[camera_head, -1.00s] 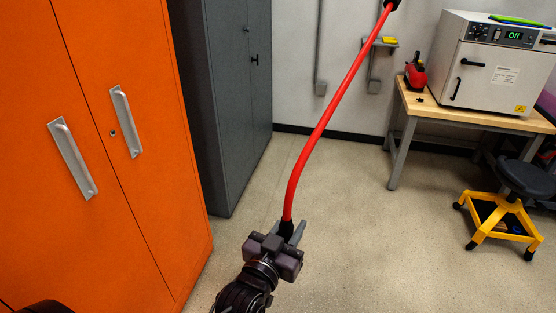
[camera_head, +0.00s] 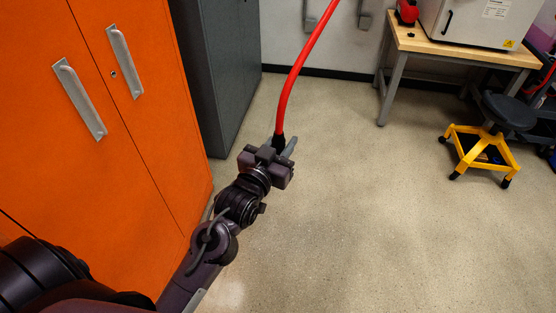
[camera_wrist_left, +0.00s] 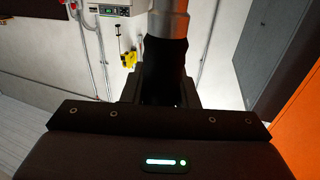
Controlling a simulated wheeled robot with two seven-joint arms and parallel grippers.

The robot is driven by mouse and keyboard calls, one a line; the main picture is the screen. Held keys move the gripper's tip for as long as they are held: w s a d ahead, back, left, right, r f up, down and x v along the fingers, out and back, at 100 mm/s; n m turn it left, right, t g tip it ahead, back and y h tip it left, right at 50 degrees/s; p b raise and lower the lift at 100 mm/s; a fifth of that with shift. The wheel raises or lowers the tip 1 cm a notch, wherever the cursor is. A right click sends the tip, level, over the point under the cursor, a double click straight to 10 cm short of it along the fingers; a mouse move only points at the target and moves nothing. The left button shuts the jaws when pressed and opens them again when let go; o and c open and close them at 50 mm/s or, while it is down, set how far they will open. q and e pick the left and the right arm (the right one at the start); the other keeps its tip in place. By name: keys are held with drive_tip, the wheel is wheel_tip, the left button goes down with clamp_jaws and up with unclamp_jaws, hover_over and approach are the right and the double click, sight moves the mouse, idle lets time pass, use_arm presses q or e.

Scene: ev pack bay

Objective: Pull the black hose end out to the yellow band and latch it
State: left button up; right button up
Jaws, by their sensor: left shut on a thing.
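My left gripper (camera_head: 281,150) is shut on the black hose end (camera_head: 279,140) in the head view. The red hose (camera_head: 297,75) runs from it upward and out of the top of the picture. In the left wrist view the black hose end (camera_wrist_left: 164,68) stands upright between the fingers, with a grey, shiny part (camera_wrist_left: 167,22) above it. No yellow band shows on the hose in these views. The latch does not show. My right gripper is not in view.
Orange cabinet (camera_head: 140,130) with two handles stands at the left, close to my left arm. A grey cabinet (camera_head: 222,70) is behind it. A workbench (camera_head: 455,45) with a white oven (camera_head: 480,20) and a yellow stool (camera_head: 480,150) are at the right. The floor (camera_head: 350,210) between is clear.

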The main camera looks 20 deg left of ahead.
use_arm(q)
drive_tip(key=w+a+r+y+p, duration=0.1)
drive_tip(key=w+a+r+p, duration=0.2)
drive_tip(key=w+a+r, duration=0.7)
drive_tip(key=w+r, duration=0.4)
drive_tip(key=shift+w+a+n, duration=0.15)
drive_tip(key=shift+a+n, duration=0.2)
drive_tip(key=shift+n, duration=0.05)
drive_tip(key=shift+s+a+p, duration=1.35)
drive_tip(key=shift+s+p, duration=0.85)
drive_tip(key=shift+s, duration=4.55)
drive_tip(key=w+d, duration=0.2)
drive_tip(key=w, duration=1)
drive_tip(key=shift+d+b, duration=0.25)
drive_tip(key=shift+b, duration=0.15)
